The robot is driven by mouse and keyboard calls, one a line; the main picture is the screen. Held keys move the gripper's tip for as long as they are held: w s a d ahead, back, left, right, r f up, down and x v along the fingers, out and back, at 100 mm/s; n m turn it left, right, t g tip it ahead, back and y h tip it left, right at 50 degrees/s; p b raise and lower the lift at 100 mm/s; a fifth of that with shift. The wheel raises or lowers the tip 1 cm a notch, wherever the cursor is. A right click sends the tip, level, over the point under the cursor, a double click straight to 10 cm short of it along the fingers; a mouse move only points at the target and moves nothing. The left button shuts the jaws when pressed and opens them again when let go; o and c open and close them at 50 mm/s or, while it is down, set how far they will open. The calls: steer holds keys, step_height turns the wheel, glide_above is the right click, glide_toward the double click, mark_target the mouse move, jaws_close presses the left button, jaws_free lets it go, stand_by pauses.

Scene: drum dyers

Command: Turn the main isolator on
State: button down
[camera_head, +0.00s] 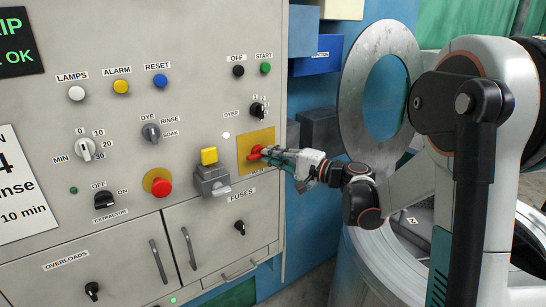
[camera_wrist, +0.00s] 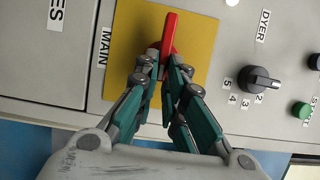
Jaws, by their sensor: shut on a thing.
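The main isolator is a red handle (camera_wrist: 170,33) on a yellow plate (camera_wrist: 120,41), with a "MAIN" label beside the plate in the wrist view. In the head view the yellow plate (camera_head: 243,146) is at the right side of the grey panel, and the red handle (camera_head: 256,153) shows just past my fingertips. My gripper (camera_wrist: 163,68) has its teal fingers closed around the handle. In the head view my gripper (camera_head: 268,153) reaches the plate from the right. The fingers hide part of the handle and its base.
A DYER selector knob (camera_head: 257,110) sits just above the plate. A grey switch with a yellow top (camera_head: 209,157) and a red button (camera_head: 161,187) are to the left. A FUSES knob (camera_head: 240,227) is below. A large drum ring (camera_head: 354,100) stands right of the panel.

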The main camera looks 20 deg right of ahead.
steer(key=c, duration=1.7)
jaws_free()
steer(key=v, duration=1.2)
steer(key=shift+f, duration=0.1)
